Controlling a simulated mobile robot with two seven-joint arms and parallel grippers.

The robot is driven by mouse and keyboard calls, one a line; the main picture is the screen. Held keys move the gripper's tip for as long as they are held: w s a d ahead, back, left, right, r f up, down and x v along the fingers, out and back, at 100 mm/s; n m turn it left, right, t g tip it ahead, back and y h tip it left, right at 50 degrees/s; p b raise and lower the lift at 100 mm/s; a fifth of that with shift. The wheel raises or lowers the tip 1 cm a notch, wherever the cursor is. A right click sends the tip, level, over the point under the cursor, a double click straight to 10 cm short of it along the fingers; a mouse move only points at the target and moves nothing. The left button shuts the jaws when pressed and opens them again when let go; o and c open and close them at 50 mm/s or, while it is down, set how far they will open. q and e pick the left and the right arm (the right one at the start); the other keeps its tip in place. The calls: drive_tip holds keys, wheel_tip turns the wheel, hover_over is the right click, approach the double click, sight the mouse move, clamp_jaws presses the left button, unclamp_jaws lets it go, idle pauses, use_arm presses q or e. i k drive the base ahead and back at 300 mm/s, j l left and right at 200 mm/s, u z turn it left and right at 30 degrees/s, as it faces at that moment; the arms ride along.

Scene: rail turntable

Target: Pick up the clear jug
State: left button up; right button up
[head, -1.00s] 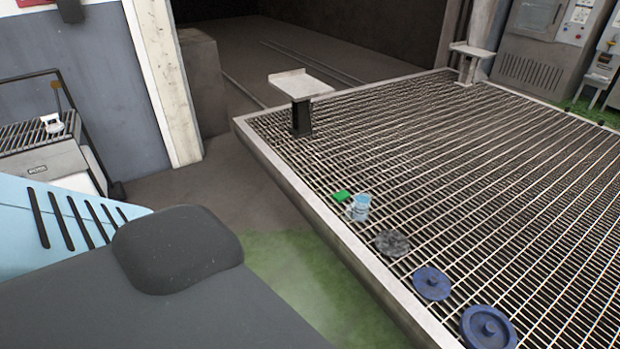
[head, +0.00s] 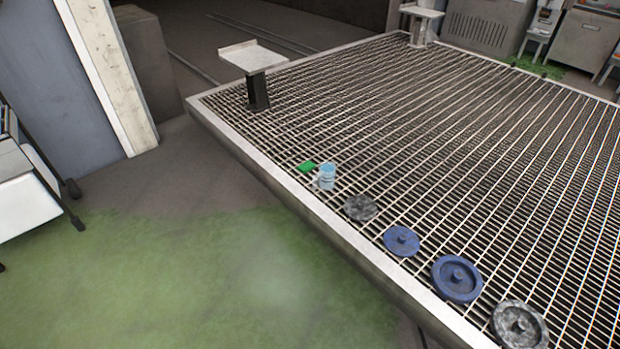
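The clear jug (head: 327,176) is a small, light-blue tinted see-through vessel with a handle on its left side. It stands upright on the metal grating (head: 420,150) of the raised platform, near the platform's left edge, in the head view. Neither of my grippers is in view.
A row of round discs lies along the platform edge: a grey one (head: 360,207), blue ones (head: 401,241) (head: 457,278) and a speckled grey one (head: 519,324). A small pedestal table (head: 252,57) stands at the far left corner. Green floor (head: 190,270) in front is clear.

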sight(327, 174)
drive_tip(key=i+z, duration=0.25)
drive_tip(key=i, duration=1.4)
